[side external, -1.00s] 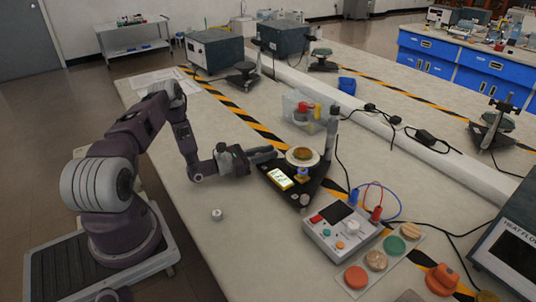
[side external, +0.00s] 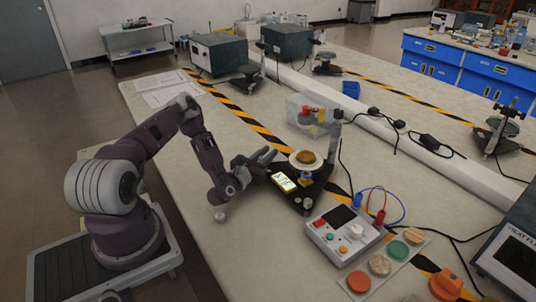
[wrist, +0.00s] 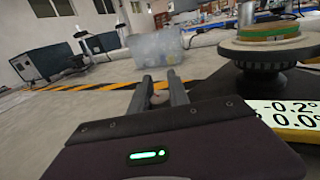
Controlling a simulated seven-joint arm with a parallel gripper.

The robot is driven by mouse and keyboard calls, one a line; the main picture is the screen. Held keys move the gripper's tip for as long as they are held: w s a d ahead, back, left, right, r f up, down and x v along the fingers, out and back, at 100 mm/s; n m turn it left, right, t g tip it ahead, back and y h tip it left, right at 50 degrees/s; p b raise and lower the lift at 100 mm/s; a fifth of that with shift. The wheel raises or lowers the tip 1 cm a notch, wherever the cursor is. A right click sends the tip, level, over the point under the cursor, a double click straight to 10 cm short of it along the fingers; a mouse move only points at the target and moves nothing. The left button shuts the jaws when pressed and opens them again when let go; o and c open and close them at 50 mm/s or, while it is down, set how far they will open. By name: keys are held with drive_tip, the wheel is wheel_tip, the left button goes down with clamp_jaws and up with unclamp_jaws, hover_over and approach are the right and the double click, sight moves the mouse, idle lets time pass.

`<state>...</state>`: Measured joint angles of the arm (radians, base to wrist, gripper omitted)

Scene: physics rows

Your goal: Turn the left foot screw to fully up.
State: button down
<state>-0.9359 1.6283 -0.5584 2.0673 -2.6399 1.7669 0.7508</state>
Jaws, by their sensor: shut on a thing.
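The black base plate (side external: 318,190) stands on the bench, with a round disc stack (side external: 306,158) above it and a lit tilt display (side external: 284,182) on it. In the wrist view the display (wrist: 290,115) reads -0.2° and 0.0°. My gripper (side external: 270,156) is at the plate's far left corner. In the wrist view my gripper (wrist: 160,80) has its two fingers close around a small pale thing (wrist: 160,90), apparently the left foot screw, mostly hidden by the fingers. A front foot screw (side external: 307,203) shows at the near corner.
A control box (side external: 343,232) with red and blue leads stands right of the plate. Sample discs (side external: 380,264) lie on a strip nearer. A clear bin (side external: 305,112) is behind.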

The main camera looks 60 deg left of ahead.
sight(260, 159)
idle(0.4)
drive_tip(key=c, duration=1.3)
unclamp_jaws()
drive_tip(key=shift+o, duration=0.2)
drive_tip(key=v, duration=0.7)
